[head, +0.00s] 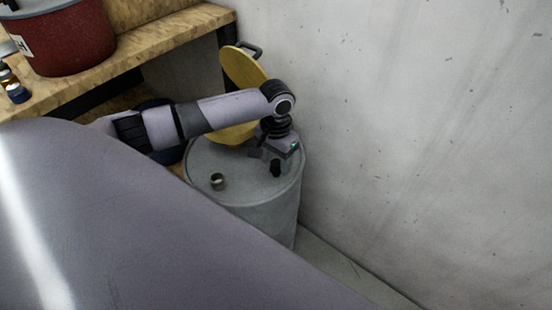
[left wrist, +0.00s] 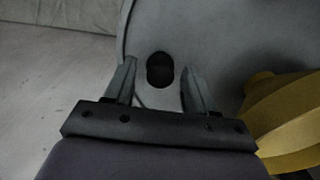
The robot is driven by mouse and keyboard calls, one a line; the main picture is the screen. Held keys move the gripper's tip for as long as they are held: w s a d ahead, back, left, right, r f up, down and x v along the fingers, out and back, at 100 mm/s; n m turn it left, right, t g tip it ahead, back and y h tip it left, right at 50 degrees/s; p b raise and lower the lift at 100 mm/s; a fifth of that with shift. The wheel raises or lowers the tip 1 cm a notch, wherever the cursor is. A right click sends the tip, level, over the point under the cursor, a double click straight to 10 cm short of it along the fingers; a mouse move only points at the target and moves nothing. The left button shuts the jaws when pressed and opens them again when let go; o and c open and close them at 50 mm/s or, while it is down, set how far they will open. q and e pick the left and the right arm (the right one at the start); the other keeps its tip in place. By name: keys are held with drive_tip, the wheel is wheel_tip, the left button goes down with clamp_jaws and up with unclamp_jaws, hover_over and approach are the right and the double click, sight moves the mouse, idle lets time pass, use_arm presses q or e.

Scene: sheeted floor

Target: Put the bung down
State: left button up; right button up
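The bung (head: 275,168) is a small black plug on the top of the grey drum (head: 240,185), near its right side. In the left wrist view the bung (left wrist: 160,70) is a dark rounded shape just past and between my fingertips, with a gap on both sides. My left gripper (head: 265,157) hangs over the drum top, pointing down, beside the bung. Its two fingers (left wrist: 158,85) are spread and hold nothing. Whether the bung sits in an opening or just rests on the lid, I cannot tell. My right gripper is not in view.
A short metal collar (head: 217,181) stands on the drum top, left of the bung. A yellow round thing (head: 243,70) stands close behind the drum. A wooden shelf (head: 150,45) bears a red pot (head: 70,40). A grey wall (head: 430,120) rises close on the right.

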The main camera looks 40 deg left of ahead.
sight(276, 162)
use_arm(q)
wheel_tip(276, 162, up, 12)
drive_tip(key=p, duration=0.3)
drive_tip(key=s+d+f+m+t+h, duration=0.1)
drive_tip(key=s+d+f+t+h, duration=0.15)
drive_tip(key=d+f, duration=0.45)
drive_tip(key=s+d+f+m+t+h, duration=0.1)
drive_tip(key=s+d+f+t+h, duration=0.2)
drive_tip(key=d+f, duration=0.45)
drive_tip(key=s+a+t+y, duration=0.1)
drive_tip(key=s+a+t, duration=0.1)
drive_tip(key=s, duration=0.4)
drive_tip(key=s+a+t+y, duration=0.1)
drive_tip(key=s+t+y, duration=0.1)
drive_tip(key=s, duration=0.4)
drive_tip(key=shift+a+f+n+t, duration=0.25)
drive_tip(key=shift+a+n+t, duration=0.1)
drive_tip(key=shift+a+n, duration=0.05)
